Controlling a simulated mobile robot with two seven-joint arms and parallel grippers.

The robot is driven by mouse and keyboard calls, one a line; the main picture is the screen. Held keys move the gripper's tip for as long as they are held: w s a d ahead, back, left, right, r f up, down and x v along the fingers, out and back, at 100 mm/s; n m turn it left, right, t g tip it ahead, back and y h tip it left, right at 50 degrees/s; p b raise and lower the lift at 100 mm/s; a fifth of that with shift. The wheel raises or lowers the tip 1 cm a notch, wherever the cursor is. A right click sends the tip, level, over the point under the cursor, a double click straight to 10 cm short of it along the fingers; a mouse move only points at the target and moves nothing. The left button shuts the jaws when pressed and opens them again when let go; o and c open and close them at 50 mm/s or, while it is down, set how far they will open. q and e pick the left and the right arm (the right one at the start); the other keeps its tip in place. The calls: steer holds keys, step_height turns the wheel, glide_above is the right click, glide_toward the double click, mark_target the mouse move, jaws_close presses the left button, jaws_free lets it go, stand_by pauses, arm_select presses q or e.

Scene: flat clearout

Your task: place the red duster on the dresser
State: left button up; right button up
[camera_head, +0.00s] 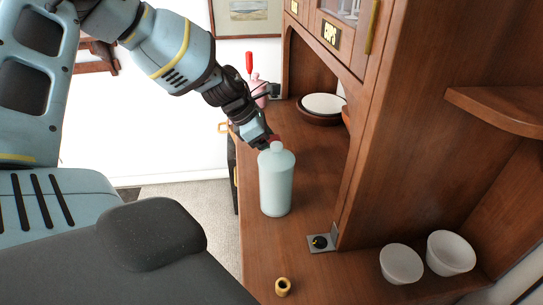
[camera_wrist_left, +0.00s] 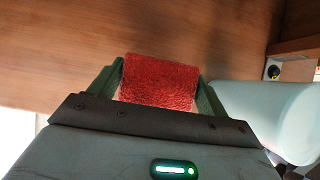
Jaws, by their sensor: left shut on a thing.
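The red duster (camera_wrist_left: 160,82) is between the two fingers of my left gripper (camera_wrist_left: 160,88) in the left wrist view, and the fingers are shut on it. Only a small bit of red (camera_head: 275,138) shows in the head view, behind the top of a pale bottle. My left gripper (camera_head: 268,142) is over the wooden dresser top (camera_head: 318,180), just behind the bottle. The wood also fills the background of the wrist view (camera_wrist_left: 60,50). I cannot tell whether the duster touches the wood. My right gripper is not in view.
The pale blue-green bottle (camera_head: 276,182) stands close beside my left gripper, also in the wrist view (camera_wrist_left: 265,110). Two white bowls (camera_head: 401,263), a brass ring (camera_head: 283,286) and a dark knob on a plate (camera_head: 320,242) are nearer. A round dish (camera_head: 323,106) lies behind.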

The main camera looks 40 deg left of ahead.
arm_select(q)
steer(key=shift+f, duration=1.8)
steer(key=shift+f, duration=0.1)
steer(key=shift+f, duration=0.15)
steer(key=o, duration=1)
